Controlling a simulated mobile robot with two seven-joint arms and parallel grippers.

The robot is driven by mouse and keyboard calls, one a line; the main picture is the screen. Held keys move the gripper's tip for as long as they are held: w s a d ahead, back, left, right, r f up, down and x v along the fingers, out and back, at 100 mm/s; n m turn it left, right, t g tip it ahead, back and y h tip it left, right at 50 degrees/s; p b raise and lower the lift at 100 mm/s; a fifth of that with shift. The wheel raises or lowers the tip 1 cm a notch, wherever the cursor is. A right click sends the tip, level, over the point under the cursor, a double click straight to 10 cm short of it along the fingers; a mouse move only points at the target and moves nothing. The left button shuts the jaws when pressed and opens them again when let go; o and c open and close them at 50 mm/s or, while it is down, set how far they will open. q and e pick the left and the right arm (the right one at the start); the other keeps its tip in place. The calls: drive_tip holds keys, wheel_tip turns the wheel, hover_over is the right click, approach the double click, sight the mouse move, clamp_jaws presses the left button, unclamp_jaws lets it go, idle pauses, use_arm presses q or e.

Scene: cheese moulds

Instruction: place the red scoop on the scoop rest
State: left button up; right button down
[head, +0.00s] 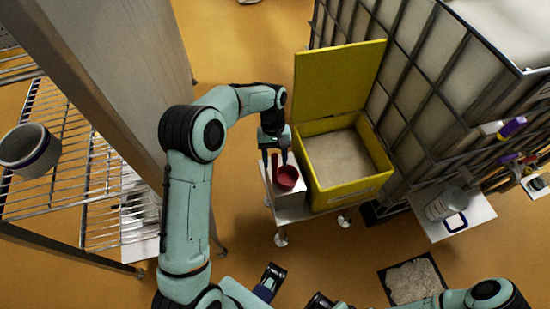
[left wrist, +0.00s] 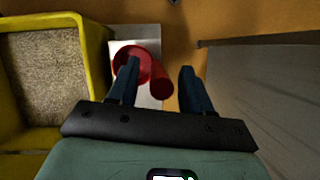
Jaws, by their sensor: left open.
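The red scoop (head: 287,178) is on or just above a small pale surface (head: 291,202) beside the yellow bin, with its handle pointing up in the head view. My left gripper (head: 275,158) is over the handle, fingers pointing down. In the left wrist view the scoop handle (left wrist: 159,82) shows between the two spread fingers of the left gripper (left wrist: 160,72), with gaps visible on both sides. The scoop's bowl is partly hidden by one finger. I cannot single out a scoop rest with certainty.
The yellow bin (head: 352,190), lid open, holds pale grainy material and stands close to the scoop. A caged tank (head: 405,95) is behind it. A wire rack (head: 95,180) stands left.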

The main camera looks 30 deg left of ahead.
use_arm(q)
drive_tip(key=p+v, duration=0.2)
drive_tip(key=v, duration=0.9)
drive_tip(key=shift+r, duration=0.4)
drive_tip(key=shift+a, duration=0.15)
